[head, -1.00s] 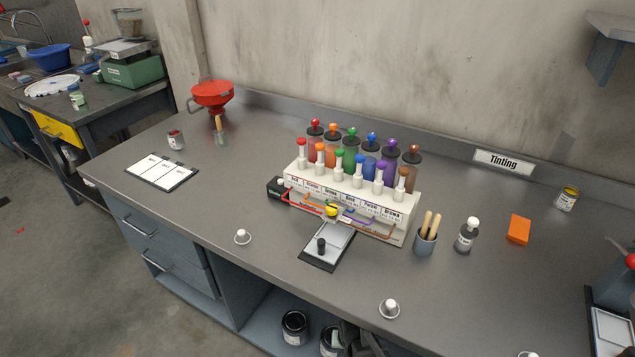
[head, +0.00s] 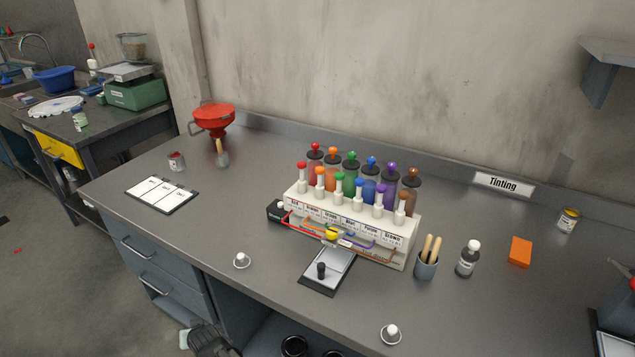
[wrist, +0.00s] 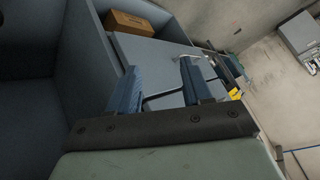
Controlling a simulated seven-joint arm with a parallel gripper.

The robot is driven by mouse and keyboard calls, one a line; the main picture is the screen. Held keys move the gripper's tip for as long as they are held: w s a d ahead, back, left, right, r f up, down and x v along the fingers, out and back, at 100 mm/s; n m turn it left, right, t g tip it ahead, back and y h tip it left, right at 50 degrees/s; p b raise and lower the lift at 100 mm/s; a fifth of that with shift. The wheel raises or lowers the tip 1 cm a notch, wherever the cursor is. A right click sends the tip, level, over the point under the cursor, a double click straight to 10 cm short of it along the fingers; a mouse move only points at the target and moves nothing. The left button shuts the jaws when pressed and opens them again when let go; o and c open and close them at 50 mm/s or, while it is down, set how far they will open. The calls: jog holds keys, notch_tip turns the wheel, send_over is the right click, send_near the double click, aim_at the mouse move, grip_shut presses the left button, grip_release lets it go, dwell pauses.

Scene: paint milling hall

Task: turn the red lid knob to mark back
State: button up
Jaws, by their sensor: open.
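The red lid knob (head: 315,147) tops the leftmost of several tint canisters in the back row of the white tinting rack (head: 408,248). A separate red-topped plunger (head: 301,165) stands just in front of it. Marks around the lid are too small to make out. My gripper (wrist: 165,72) is open, with two blue fingers apart and nothing between them in the wrist view. In the head view a dark part of my arm (head: 208,342) shows at the bottom edge, low in front of the bench drawers. It is well away from the rack.
A black sample board (head: 328,270) lies before the rack. A brush cup (head: 425,265), dark bottle (head: 467,258) and orange block (head: 520,251) stand right. A brown box (wrist: 130,22) shows in the wrist view.

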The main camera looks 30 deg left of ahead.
jog(key=s+a+r+m+g+y, duration=0.1)
jog(key=s+a+r, duration=0.3)
jog(key=a+r, duration=0.2)
jog(key=s+a+r+m+y, duration=0.1)
jog(key=s+a+r, duration=0.2)
jog(key=a+r, duration=0.25)
jog(key=w+d+r+m+g+h, duration=0.25)
jog(key=w+r+m, duration=0.65)
jog(key=w+r, duration=1.35)
jog(key=w+d+r+m+g, duration=0.2)
jog(key=w+d+r, duration=0.4)
jog(key=r, duration=0.4)
jog(key=w+d+r+m+g, duration=0.1)
jog(key=w+d+r+m, duration=0.1)
jog(key=w+d+r, duration=0.55)
jog(key=w+d+r+m+g, duration=0.2)
jog(key=d+r, duration=0.6)
jog(key=r, duration=0.4)
jog(key=m+t+h, duration=0.4)
jog(key=m+t, duration=0.1)
jog(key=m, duration=0.2)
send_over(316, 144)
jog(key=w+d, duration=0.2)
jog(key=d, duration=0.3)
notch_tip(316, 144, down, 3)
jog(key=x, duration=1.3)
jog(key=shift+s+a, duration=0.1)
jog(key=shift+s, duration=0.15)
